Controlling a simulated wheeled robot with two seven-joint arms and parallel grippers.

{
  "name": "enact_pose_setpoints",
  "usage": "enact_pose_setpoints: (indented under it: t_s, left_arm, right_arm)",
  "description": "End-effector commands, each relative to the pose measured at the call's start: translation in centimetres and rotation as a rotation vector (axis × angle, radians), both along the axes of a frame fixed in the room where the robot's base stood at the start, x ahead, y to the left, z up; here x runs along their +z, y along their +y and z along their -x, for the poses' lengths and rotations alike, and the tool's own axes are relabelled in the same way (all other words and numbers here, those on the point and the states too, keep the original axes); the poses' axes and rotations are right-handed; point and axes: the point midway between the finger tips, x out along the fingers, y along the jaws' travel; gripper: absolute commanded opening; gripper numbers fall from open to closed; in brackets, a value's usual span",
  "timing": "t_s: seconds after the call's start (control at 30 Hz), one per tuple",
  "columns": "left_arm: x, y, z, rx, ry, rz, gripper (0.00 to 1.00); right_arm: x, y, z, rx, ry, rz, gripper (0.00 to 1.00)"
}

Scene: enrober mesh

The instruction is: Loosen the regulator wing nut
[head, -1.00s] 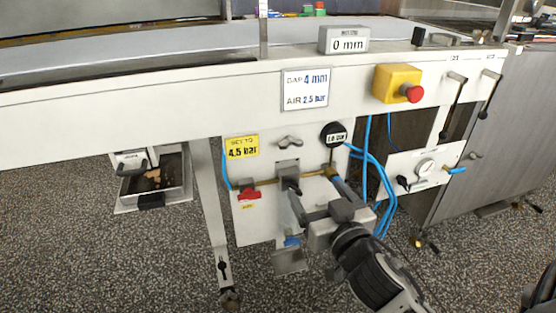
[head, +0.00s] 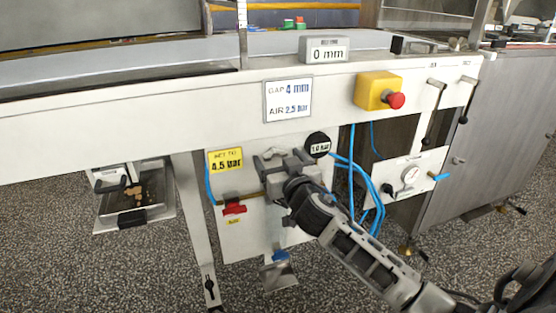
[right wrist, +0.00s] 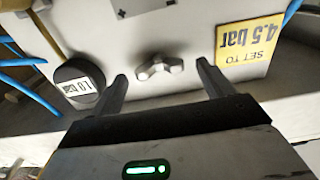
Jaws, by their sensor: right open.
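The grey wing nut (right wrist: 160,68) sits on the pale regulator panel, in the middle of the right wrist view. My right gripper (right wrist: 162,76) is open, with one finger on each side of the wing nut and gaps between. The fingers point at the panel; I cannot tell how far the tips are from it. In the head view my right gripper (head: 275,164) is in front of the panel and partly hides the wing nut (head: 268,154). My left gripper is not in view.
A round black gauge marked 1.0 bar (head: 317,145) is close beside the gripper. A yellow "set to 4.5 bar" label (head: 226,160) is left of it. A red valve handle (head: 234,208), blue hoses (head: 369,185) and a yellow box with red button (head: 379,92) are nearby.

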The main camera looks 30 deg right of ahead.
Motion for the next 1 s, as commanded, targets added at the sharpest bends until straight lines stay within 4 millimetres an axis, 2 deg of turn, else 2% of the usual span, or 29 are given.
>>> enact_pose_setpoints:
  t_s: [0.13, 0.37, 0.4, 0.5, 0.57, 1.0]
  left_arm:
    - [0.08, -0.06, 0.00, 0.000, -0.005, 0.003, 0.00]
    - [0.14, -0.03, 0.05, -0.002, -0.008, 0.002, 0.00]
    - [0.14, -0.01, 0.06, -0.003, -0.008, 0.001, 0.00]
    - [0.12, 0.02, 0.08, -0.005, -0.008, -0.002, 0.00]
    - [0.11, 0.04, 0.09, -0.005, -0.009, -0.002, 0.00]
    - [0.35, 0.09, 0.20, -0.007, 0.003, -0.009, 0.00]
  right_arm:
    - [0.04, -0.20, -0.70, 0.000, -0.001, 0.001, 0.80]
    - [0.04, -0.19, -0.76, 0.000, 0.000, 0.000, 0.80]
    - [0.04, -0.19, -0.76, 0.000, 0.000, 0.000, 0.77]
    - [0.04, -0.19, -0.75, 0.000, 0.000, 0.000, 0.49]
    - [0.03, -0.19, -0.74, 0.000, 0.000, 0.000, 0.35]
    - [0.09, -0.16, -0.72, -0.001, 0.018, 0.070, 0.35]
